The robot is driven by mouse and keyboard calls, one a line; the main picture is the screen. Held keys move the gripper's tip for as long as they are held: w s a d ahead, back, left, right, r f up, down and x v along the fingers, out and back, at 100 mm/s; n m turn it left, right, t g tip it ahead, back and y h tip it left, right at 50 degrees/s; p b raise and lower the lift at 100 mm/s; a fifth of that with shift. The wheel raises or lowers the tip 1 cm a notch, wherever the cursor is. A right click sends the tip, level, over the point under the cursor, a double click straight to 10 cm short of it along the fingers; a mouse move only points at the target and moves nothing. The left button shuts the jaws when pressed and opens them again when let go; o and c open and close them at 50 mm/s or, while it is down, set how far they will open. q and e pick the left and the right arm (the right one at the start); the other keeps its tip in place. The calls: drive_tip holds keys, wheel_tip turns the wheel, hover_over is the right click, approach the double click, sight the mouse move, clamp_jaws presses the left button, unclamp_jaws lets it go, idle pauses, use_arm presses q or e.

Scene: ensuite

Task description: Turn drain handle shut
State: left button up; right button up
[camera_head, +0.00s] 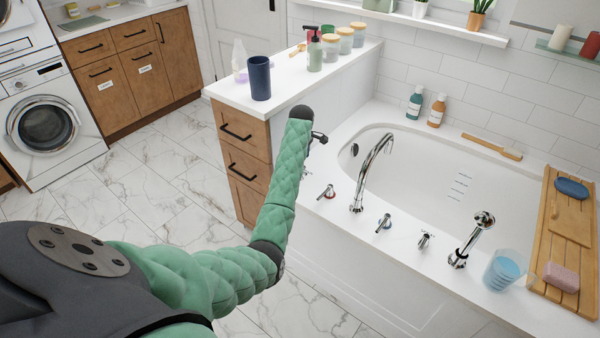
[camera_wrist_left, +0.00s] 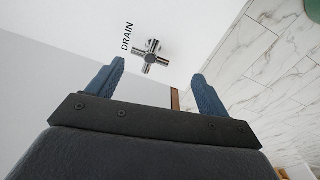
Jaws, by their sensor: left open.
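The drain handle (camera_wrist_left: 150,57) is a chrome cross-shaped knob on a white surface, with the word DRAIN printed beside it. It shows in the left wrist view, just beyond and between the fingertips. I cannot tell it apart in the head view. My left gripper (camera_wrist_left: 158,72) has two blue fingers spread apart with nothing between them. The handle appears clear of both fingers. In the head view my green-sleeved left arm reaches to the tub's near left corner and hides most of the gripper. My right gripper is not in view.
The white bathtub (camera_head: 335,236) has a tall chrome faucet (camera_head: 371,170), several knobs and a hand shower (camera_head: 470,240) on its near rim. A counter (camera_head: 290,91) with a dark blue cup (camera_head: 259,78) and bottles stands beside the arm. The marble floor (camera_head: 150,190) is clear.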

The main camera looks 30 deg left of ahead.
use_arm(q)
drive_tip(key=w+n, duration=0.1)
drive_tip(key=a+n, duration=0.1)
drive_tip(key=shift+w+a+n+g+h, duration=0.1)
drive_tip(key=shift+w+n+g+h, duration=0.2)
drive_tip(key=shift+w, duration=0.05)
drive_tip(key=shift+f, duration=3.9)
drive_tip(key=shift+p, duration=0.3)
drive_tip(key=c, duration=1)
